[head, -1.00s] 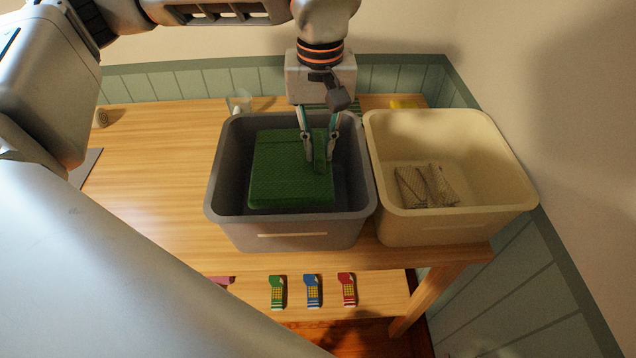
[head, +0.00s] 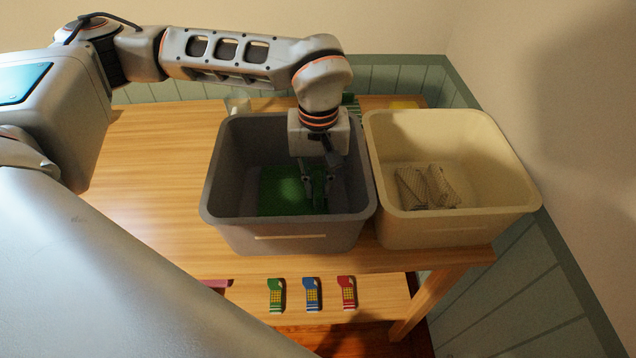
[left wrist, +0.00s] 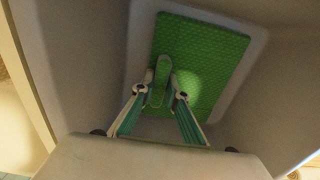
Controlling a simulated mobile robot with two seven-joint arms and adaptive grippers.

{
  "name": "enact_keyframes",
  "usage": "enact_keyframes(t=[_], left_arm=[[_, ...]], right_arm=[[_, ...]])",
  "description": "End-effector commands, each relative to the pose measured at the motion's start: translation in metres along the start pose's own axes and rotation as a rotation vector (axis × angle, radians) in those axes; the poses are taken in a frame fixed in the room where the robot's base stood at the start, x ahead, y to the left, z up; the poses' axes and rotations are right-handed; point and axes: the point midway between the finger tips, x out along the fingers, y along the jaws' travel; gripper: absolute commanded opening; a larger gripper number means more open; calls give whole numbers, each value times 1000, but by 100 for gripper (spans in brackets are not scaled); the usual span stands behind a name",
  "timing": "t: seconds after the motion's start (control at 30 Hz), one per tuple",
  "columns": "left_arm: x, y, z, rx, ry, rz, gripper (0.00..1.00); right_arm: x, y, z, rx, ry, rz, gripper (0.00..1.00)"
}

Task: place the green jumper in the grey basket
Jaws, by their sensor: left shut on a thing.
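The green jumper (head: 284,190) lies folded flat low inside the grey basket (head: 290,232), at or near its floor. It also shows in the left wrist view (left wrist: 205,60) as a knitted rectangle. My left gripper (head: 318,200) reaches down into the grey basket from above. Its fingers are shut on a raised fold of the jumper, which shows between the fingertips in the left wrist view (left wrist: 160,88). The wrist hides part of the basket's far right inside. My right gripper is not in view.
A cream basket (head: 455,225) with patterned folded cloths (head: 425,187) stands close on the right. A glass (head: 237,103) stands behind the grey basket. The wooden table (head: 160,170) is clear on the left.

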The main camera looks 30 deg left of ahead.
Motion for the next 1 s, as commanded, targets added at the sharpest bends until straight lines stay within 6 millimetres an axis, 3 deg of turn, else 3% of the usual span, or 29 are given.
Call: enact_keyframes(t=[0.13, 0.17, 0.2, 0.67, 1.0], left_arm=[[2, 0, 0, 0, 0, 0, 0], [2, 0, 0, 0, 0, 0, 21], [2, 0, 0, 0, 0, 0, 30], [-8, 0, -1, -1, 2, 1, 30], [-73, 1, -1, -1, 5, 3, 30]], right_arm=[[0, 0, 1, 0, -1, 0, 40], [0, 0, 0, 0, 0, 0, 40], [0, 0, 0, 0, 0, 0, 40], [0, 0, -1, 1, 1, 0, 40], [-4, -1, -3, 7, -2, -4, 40]])
